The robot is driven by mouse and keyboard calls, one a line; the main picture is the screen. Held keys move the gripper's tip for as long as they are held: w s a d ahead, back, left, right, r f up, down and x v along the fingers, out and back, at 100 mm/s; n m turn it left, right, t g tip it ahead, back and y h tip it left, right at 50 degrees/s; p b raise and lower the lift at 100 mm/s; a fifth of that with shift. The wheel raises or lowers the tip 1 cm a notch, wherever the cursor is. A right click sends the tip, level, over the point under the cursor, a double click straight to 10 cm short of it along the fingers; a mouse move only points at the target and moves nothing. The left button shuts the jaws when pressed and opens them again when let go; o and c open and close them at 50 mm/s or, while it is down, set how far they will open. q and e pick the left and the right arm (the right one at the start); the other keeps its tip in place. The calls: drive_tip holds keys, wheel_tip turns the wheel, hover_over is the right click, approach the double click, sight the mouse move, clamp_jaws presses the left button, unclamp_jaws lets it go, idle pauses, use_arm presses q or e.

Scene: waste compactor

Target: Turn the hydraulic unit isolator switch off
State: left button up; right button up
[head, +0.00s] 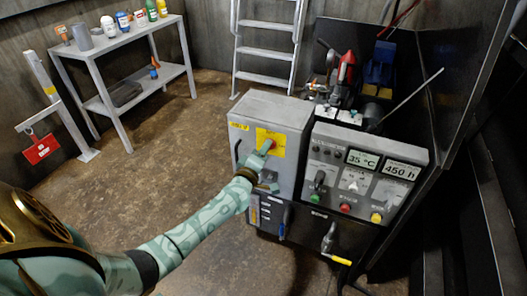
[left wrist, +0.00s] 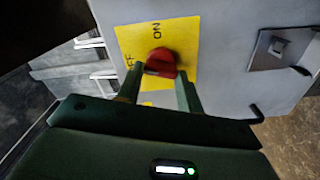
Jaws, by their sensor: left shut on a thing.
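The isolator switch is a red rotary knob (head: 269,145) on a yellow plate (head: 279,151), on the front of a grey cabinet (head: 290,109). In the left wrist view the red knob (left wrist: 160,62) sits on the yellow plate (left wrist: 186,37) beside the word ON and a partly hidden word ending in FF. My left gripper (head: 262,157) is at the knob, shut on it, with one finger on each side in the left wrist view (left wrist: 158,75). The fingers hide part of the plate. I cannot tell the knob's exact setting. My right gripper is not in view.
A control panel (head: 365,180) with displays and buttons stands right of the cabinet. A valve with a yellow handle (head: 341,260) sticks out below it.

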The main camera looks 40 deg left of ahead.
use_arm(q)
drive_tip(key=shift+f+n, duration=0.15)
drive_tip(key=shift+n, duration=1.75)
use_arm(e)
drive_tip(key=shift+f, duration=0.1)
use_arm(q)
drive_tip(key=o, duration=1)
drive_tip(key=p+v, duration=0.4)
drive_tip(key=v, duration=1.2)
drive_tip(key=shift+s, duration=0.25)
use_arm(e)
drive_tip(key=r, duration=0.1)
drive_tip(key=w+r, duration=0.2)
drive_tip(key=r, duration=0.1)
use_arm(q)
drive_tip(key=shift+a, duration=0.1)
